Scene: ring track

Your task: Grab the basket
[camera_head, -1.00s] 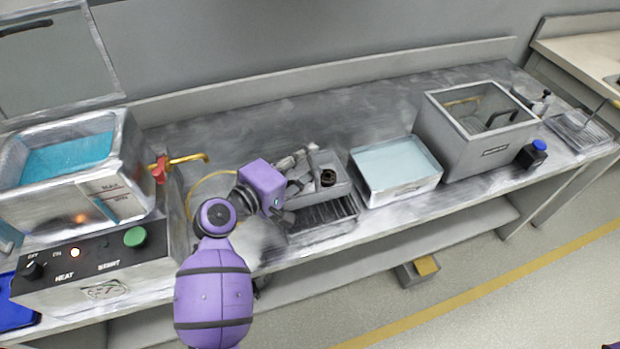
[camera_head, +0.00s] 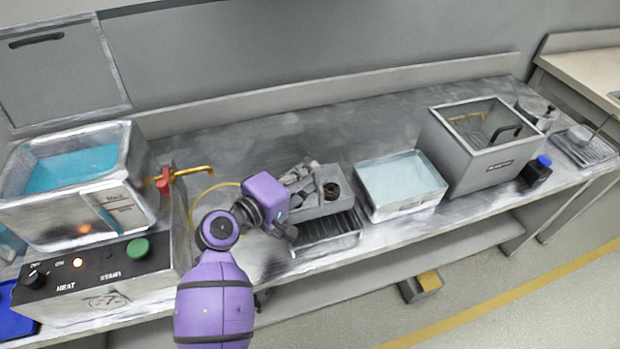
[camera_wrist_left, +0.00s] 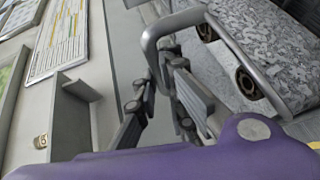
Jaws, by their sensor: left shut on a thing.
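A grey basket (camera_head: 322,205) with small metal parts in it sits at or just above a dark slotted rack (camera_head: 325,240) on the bench in the head view. I cannot tell whether it touches the rack. My left gripper (camera_head: 298,188) reaches it from the left, and its fingers are partly lost among the grey parts there. In the left wrist view the fingers (camera_wrist_left: 162,100) are shut on the basket's bent grey handle (camera_wrist_left: 178,20). Ring-shaped parts show beside the handle. My right gripper is not in view.
A heated tank (camera_head: 75,185) of blue liquid with a brass tap (camera_head: 190,173) stands at the left. A shallow pale-blue bath (camera_head: 400,180) is right of the basket. A deeper grey tank (camera_head: 490,160) and a blue-capped bottle (camera_head: 538,168) stand farther right. The bench behind the basket is clear.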

